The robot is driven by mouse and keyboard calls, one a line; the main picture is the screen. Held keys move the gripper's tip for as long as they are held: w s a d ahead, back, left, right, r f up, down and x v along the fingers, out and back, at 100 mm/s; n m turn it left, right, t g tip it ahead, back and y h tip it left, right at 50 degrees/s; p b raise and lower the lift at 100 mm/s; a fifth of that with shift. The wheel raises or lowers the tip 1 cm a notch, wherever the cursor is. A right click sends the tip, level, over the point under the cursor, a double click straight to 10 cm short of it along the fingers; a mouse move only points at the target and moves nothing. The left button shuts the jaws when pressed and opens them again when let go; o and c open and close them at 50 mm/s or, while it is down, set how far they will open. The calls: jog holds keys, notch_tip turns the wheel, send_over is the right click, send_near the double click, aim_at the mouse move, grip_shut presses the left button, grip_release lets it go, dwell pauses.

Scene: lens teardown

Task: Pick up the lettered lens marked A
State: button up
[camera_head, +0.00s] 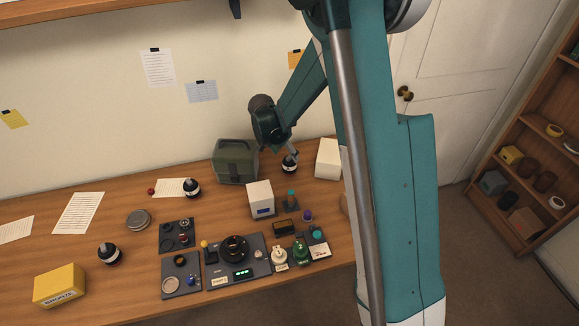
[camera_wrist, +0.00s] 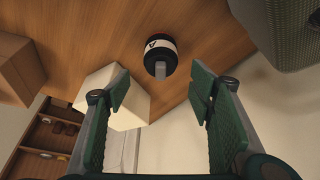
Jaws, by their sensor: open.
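The lens marked A (camera_wrist: 160,62) is a black cylinder with a white band that bears the letter. It stands on the wooden table, beyond my fingertips in the wrist view. In the head view a lens (camera_head: 290,166) stands just below my gripper (camera_head: 290,152), between the green case and a white box. My gripper also shows in the wrist view (camera_wrist: 158,88), with its two green fingers apart and nothing between them. Two similar lenses (camera_head: 192,188) (camera_head: 109,253) stand farther left in the head view; their letters are too small to read.
The green case (camera_head: 234,161) is close to the left of the lens in the head view. A white box (camera_head: 328,158) is close to its right. A second white box (camera_head: 260,199) and mats with several parts lie nearer the front. A yellow box (camera_head: 60,286) sits front left.

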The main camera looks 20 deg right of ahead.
aim_at(289, 157)
jog(key=shift+d+f, duration=0.15)
jog(key=shift+f, duration=0.15)
jog(key=shift+w+f, duration=0.1)
jog(key=shift+f, duration=0.05)
jog(key=shift+x, duration=2.5)
jog(key=c, duration=1.2)
jog(key=shift+r, duration=0.2)
jog(key=shift+r, duration=4.85)
